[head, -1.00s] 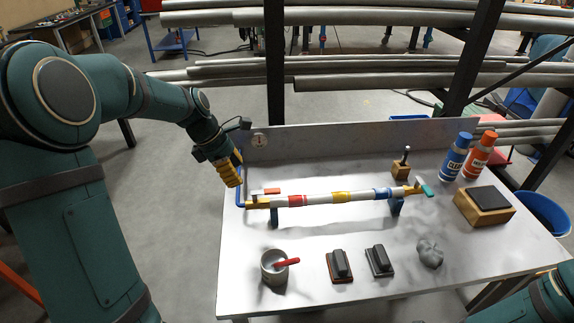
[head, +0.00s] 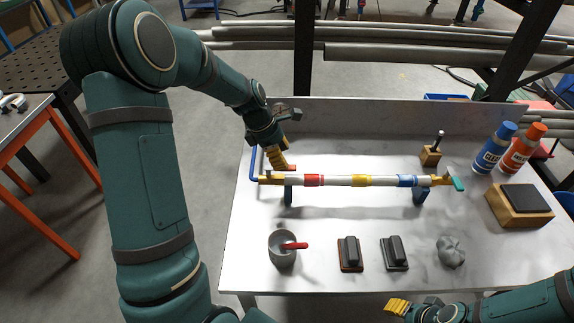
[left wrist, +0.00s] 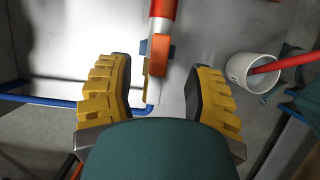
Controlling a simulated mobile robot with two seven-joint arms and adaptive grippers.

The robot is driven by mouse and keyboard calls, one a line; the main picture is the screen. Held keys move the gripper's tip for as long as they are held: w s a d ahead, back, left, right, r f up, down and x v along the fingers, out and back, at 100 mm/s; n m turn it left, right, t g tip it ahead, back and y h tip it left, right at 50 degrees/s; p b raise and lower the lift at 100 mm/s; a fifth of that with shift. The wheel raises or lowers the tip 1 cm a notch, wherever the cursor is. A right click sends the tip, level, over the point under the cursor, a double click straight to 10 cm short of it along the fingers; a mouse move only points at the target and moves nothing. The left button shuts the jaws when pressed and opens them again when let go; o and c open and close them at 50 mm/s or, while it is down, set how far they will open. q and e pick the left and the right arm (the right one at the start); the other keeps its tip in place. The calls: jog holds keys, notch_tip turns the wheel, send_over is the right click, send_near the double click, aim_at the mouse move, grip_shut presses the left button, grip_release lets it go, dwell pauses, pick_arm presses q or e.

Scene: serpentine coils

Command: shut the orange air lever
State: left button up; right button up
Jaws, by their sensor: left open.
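The pipe assembly (head: 335,181) lies across the bench on dark blue supports, with red, yellow and blue bands. The orange lever (head: 291,167) is at its left end, partly hidden by my left gripper (head: 280,165) in the head view. In the left wrist view the orange lever (left wrist: 159,54) lies roughly along the pipe, between my spread yellow fingers and apart from both. My left gripper is open and empty, just above that end. My right gripper (head: 397,306) is at the bench's front edge, far from the lever; its finger gap is unclear.
A blue hose (head: 252,164) runs to the pipe's left end. A teal lever (head: 458,184) is at the right end. A cup (head: 282,254) with a red-handled tool, two dark blocks and a grey lump (head: 450,252) stand in front. Bottles (head: 493,148) stand back right.

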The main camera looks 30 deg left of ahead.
pick_arm(q)
jog(key=shift+x, duration=2.05)
jog(key=shift+o, duration=0.2)
grip_shut()
